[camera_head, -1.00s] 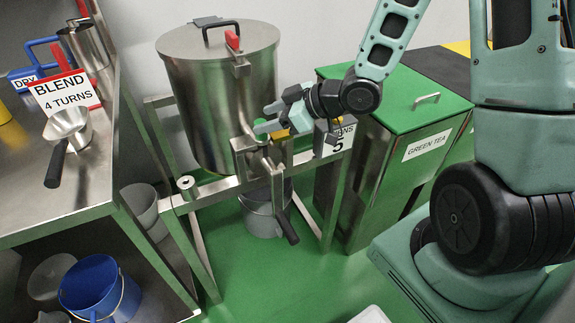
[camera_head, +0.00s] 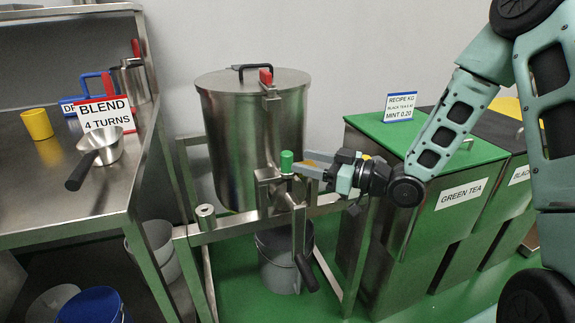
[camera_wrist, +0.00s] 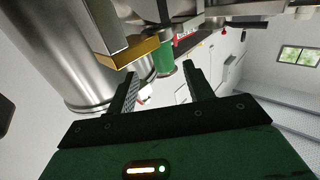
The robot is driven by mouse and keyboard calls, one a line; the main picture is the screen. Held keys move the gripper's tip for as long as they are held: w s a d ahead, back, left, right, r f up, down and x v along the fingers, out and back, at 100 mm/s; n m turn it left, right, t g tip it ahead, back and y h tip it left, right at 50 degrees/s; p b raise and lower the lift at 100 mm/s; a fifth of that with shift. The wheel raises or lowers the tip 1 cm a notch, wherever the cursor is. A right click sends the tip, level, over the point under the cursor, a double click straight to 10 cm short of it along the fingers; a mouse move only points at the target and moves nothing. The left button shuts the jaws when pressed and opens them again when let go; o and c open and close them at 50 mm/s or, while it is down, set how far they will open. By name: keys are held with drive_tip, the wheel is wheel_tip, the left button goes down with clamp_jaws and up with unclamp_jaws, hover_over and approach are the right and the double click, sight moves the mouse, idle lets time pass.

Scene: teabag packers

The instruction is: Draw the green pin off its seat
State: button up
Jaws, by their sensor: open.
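The green pin (camera_head: 286,161) stands upright in its seat, the metal bracket (camera_head: 268,180) on the frame in front of the steel drum (camera_head: 250,130). My gripper (camera_head: 305,167) is just right of the pin, roughly level with it and pointing at it. In the wrist view the pin (camera_wrist: 165,58) shows beyond and between the two open fingertips (camera_wrist: 159,76). The jaws look empty, and the pin seems to be a little ahead of the tips. I cannot tell whether a finger touches it. The pin's lower part is hidden in the bracket.
An amber block (camera_wrist: 128,54) sits close to the left finger. A black-handled lever (camera_head: 306,270) hangs below the bracket, with a grey bucket (camera_head: 276,262) under the drum.

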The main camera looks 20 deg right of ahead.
sight(280, 168)
drive_tip(key=x, duration=0.7)
drive_tip(key=shift+a+r, duration=0.1)
drive_tip(key=shift+a, duration=0.3)
drive_tip(key=c, duration=1.1)
